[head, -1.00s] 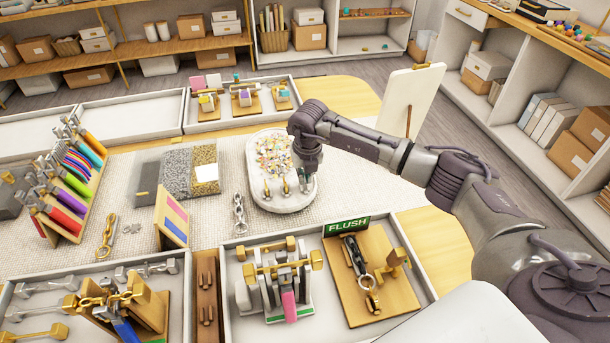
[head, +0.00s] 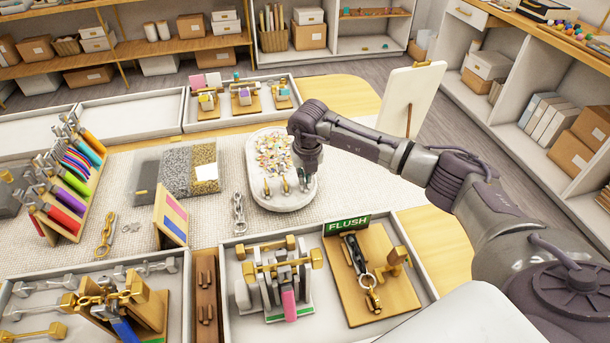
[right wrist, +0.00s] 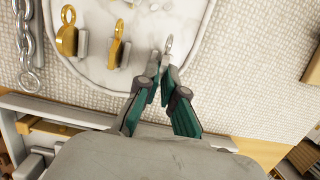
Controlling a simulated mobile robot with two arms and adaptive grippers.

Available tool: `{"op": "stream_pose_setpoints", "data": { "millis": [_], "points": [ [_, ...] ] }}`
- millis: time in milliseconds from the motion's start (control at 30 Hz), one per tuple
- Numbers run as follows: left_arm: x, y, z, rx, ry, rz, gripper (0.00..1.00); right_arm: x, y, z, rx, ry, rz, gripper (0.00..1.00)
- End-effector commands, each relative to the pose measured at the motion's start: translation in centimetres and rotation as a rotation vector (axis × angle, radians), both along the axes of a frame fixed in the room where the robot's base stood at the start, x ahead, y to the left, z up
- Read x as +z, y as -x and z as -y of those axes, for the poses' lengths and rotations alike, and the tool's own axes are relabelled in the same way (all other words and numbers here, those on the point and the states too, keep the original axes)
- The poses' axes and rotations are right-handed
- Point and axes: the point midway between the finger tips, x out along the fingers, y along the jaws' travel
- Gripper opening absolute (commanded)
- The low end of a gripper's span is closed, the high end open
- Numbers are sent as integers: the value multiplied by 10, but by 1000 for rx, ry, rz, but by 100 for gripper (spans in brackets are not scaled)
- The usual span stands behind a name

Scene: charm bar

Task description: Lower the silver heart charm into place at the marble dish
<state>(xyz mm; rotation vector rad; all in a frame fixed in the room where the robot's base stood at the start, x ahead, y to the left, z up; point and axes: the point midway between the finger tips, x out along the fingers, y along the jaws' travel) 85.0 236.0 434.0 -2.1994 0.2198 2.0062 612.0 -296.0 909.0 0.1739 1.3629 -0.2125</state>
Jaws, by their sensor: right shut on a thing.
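The marble dish (head: 283,206) is a pale oval on the mat, with a pile of small coloured charms at its far end. My right gripper (head: 305,185) is over the near right part of the dish, pointing down. In the right wrist view my right gripper (right wrist: 157,74) is shut on the silver heart charm (right wrist: 168,46). Its ring shows past the fingertips; its heart shape is mostly hidden. The dish (right wrist: 102,80) lies right below, but I cannot tell whether the charm touches it. My left gripper is not in view.
Two gold charms (right wrist: 66,38) (right wrist: 117,48) with grey tabs stand in the dish, left of the held charm. A silver chain (head: 239,212) lies left of the dish. A tray with a FLUSH sign (head: 347,226) is in front; a white board (head: 408,100) stands behind right.

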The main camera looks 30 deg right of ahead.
Motion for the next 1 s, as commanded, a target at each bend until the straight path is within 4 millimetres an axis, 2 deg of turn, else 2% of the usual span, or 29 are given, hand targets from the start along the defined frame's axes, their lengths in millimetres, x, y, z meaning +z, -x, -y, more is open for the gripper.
{"op": "stream_pose_setpoints", "data": {
  "millis": [1000],
  "points": [
    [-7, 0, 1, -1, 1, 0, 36, -6, 0, 0, 0, 0, 0, 0]
  ]
}}
